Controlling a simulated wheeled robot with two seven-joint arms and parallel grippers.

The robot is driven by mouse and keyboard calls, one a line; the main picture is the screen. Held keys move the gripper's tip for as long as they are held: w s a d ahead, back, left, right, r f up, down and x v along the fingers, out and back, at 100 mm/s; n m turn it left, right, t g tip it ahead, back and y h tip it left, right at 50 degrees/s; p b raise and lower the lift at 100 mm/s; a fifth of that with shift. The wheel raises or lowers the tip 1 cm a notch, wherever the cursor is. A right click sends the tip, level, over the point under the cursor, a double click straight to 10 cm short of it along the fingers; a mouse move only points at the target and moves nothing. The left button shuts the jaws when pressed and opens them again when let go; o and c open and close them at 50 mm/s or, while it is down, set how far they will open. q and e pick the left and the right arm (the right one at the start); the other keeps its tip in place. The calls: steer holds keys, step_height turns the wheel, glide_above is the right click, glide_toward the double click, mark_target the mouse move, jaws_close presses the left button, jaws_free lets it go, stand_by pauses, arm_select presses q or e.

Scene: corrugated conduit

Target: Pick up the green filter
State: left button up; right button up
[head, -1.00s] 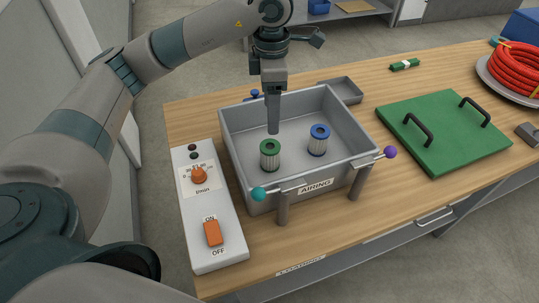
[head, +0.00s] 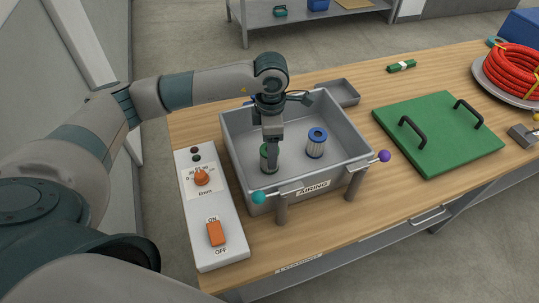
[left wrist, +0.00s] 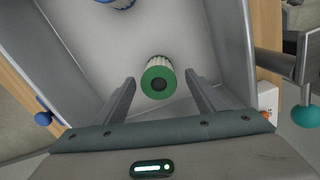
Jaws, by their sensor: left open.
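The green filter (head: 264,160) stands upright in the grey tub (head: 358,147), at its left front, partly hidden behind my left gripper in the head view. In the left wrist view the green filter (left wrist: 158,80) shows its green ring top and pale pleated side, between and just beyond the fingertips. My left gripper (left wrist: 158,83) is open and empty, with one finger to each side of the filter and no clear contact. In the head view the left gripper (head: 272,165) is lowered inside the tub. My right gripper is not in view.
A blue filter (head: 316,143) stands right of the green one in the tub. The tub walls surround the gripper. A control box (head: 209,212) stands at left, a green lid (head: 436,135) at right. Teal (head: 259,198) and purple (head: 384,156) knobs stick out at the tub's front.

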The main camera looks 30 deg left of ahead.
arm_select(q)
steer(key=shift+f, duration=0.2)
steer(key=shift+w+d+f+p, duration=0.1)
steer(key=shift+f+p, duration=0.8)
steer(key=shift+p, duration=0.1)
step_height(320, 180, down, 2)
steer(key=shift+f+p, duration=0.1)
steer(key=shift+p, duration=0.35)
steer(key=shift+w+f, duration=0.1)
steer(key=shift+f, duration=0.45)
steer(key=c, duration=1.2)
